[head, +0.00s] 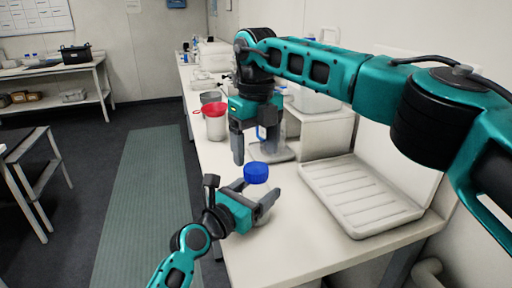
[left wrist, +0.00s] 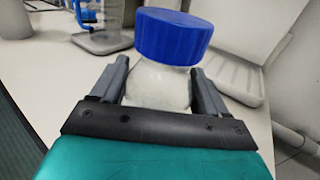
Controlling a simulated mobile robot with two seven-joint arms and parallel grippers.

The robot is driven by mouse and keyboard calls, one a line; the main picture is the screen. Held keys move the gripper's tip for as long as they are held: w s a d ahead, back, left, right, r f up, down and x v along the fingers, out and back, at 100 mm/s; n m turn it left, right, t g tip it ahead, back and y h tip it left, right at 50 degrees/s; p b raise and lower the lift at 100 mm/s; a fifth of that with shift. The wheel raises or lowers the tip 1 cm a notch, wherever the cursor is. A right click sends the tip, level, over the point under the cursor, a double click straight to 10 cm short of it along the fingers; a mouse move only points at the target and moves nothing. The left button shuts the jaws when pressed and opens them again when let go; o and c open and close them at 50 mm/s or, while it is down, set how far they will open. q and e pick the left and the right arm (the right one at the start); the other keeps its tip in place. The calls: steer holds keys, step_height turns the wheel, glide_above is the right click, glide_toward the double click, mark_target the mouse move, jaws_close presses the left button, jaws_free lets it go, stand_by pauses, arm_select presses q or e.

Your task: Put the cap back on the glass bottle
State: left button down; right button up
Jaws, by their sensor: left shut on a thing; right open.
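The glass bottle (head: 262,207) is clear, and my left gripper (head: 257,190) is shut around its body above the bench. In the left wrist view the bottle (left wrist: 158,85) shows between the two fingers. The blue cap (head: 256,173) is at the top of the bottle, over its mouth. In the left wrist view the cap (left wrist: 173,37) looks slightly tilted and hides the neck; I cannot tell whether it is threaded on. My right gripper (head: 254,158) is open, pointing down just above the cap, with nothing between its fingers.
A white ribbed tray (head: 357,195) lies on the bench to the right. Behind the grippers stands a small device with a flat plate (head: 285,152). A red-rimmed container (head: 215,123) and a grey one stand farther back. The front of the bench (head: 300,245) is clear.

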mark_target(256, 167)
steer(key=r+n, duration=0.1)
steer(key=n, duration=0.1)
steer(key=shift+r+n, duration=0.3)
steer(key=shift+r, duration=0.1)
steer(key=r+n, duration=0.1)
steer(key=n, duration=0.2)
steer(key=shift+r, duration=0.35)
steer(key=shift+f, duration=4.05)
steer(key=c, duration=1.1)
steer(key=o, duration=1.3)
